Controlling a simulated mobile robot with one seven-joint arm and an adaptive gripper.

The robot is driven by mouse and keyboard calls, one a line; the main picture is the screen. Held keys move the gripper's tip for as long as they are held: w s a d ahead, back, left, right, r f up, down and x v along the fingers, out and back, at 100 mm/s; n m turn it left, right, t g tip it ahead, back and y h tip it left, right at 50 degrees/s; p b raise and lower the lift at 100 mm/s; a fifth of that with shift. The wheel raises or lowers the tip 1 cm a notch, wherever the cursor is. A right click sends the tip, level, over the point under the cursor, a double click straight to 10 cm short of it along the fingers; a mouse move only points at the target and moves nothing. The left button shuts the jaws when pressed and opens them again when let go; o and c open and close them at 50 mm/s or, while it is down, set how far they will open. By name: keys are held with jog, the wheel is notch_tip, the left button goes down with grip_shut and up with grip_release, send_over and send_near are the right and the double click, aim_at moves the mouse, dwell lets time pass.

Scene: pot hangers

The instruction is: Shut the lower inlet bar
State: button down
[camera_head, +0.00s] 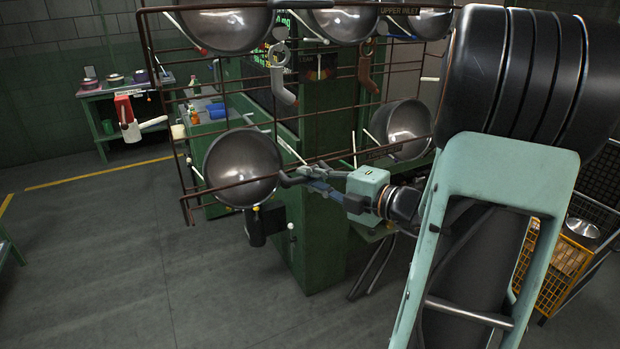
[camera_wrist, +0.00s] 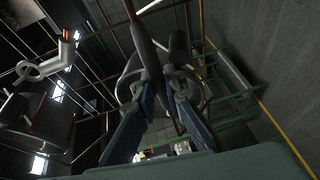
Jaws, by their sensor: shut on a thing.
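My gripper (camera_head: 305,183) reaches left from the arm at the front of the lower part of the wire rack. Its fingers are closed around a thick dark grey bar (camera_head: 288,179), just right of the lower left bowl-shaped pot (camera_head: 242,167). In the wrist view the dark bar (camera_wrist: 145,45) runs down between the two blue-sided fingers. It looks like the lower inlet bar, but its far end and mount are hidden. A small label (camera_head: 385,152) on the lower rack is too blurred to read for certain.
The brown wire rack (camera_head: 325,117) has thin rods close around my gripper. Pots hang above, including a top left one (camera_head: 225,28), beside an "UPPER INLET" sign (camera_head: 398,11). A grey hooked handle (camera_head: 283,75) hangs above.

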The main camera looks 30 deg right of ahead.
jog(key=shift+f, duration=0.1)
jog(key=shift+w+r+p, duration=0.2)
jog(key=shift+r+p, duration=0.25)
jog(key=shift+p, duration=0.4)
jog(key=shift+w+r+p, duration=0.15)
jog(key=shift+w+p, duration=0.15)
jog(key=shift+p, duration=0.15)
jog(key=c, duration=2)
grip_release()
jog(key=shift+w, duration=0.15)
jog(key=shift+o, duration=0.2)
